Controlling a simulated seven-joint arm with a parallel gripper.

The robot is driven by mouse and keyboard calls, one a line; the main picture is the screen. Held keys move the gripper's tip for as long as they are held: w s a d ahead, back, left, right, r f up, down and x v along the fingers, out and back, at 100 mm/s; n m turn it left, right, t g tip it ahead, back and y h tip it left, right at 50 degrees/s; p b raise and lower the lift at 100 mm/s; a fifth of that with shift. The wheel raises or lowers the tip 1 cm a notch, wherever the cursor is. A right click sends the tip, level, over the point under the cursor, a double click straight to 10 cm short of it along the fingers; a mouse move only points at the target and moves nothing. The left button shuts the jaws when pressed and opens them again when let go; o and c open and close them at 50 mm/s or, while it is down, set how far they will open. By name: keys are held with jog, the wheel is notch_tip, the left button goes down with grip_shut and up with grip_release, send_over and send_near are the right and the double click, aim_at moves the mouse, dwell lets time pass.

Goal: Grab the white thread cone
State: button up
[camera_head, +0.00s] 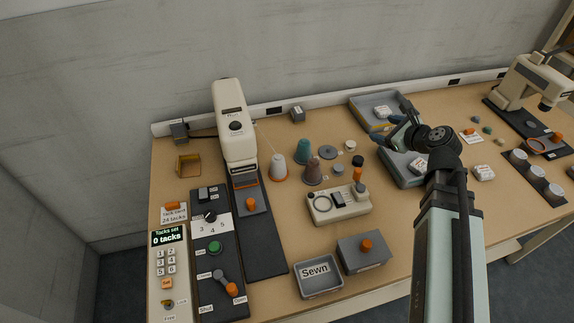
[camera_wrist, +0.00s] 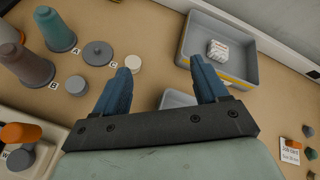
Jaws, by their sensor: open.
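The white thread cone (camera_head: 278,166) stands upright on an orange base on the table, right of the beige sewing machine. In the wrist view only part of the white cone (camera_wrist: 8,32) shows at the upper left edge. A teal cone (camera_head: 302,151) and a brown cone (camera_head: 313,170) stand just to its right. My gripper (camera_head: 385,132) is well to the right of the cones, above the table near the grey trays. Its blue fingers (camera_wrist: 160,70) are apart, with nothing held between them.
A grey tray (camera_head: 365,108) with a white packet lies at the back right. A flat grey disc (camera_head: 327,152) and small round pieces sit right of the cones. A beige control box (camera_head: 318,215) stands in front of them. The sewing machine (camera_head: 232,120) rises to the left.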

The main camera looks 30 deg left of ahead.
jog(key=s+a+n+g+y, duration=0.1)
jog(key=s+a+g, duration=0.3)
jog(key=s+a, duration=0.65)
jog(key=n+g, duration=0.1)
jog(key=g, duration=0.2)
send_near(279, 157)
jog(key=shift+y, duration=0.3)
jog(key=x, duration=0.4)
jog(key=f+x, duration=0.1)
jog(key=x, duration=0.2)
jog(key=shift+w+d+r, duration=0.1)
jog(key=shift+w+d, duration=0.2)
jog(key=shift+d, duration=0.05)
jog(key=shift+s+r+x, duration=0.1)
jog(key=shift+s+x, duration=0.05)
jog(key=shift+x, duration=1.25)
jog(key=shift+s+r+x, duration=0.1)
jog(key=shift+x, duration=1.3)
jog(key=shift+a, duration=0.1)
jog(key=c, duration=1.1)
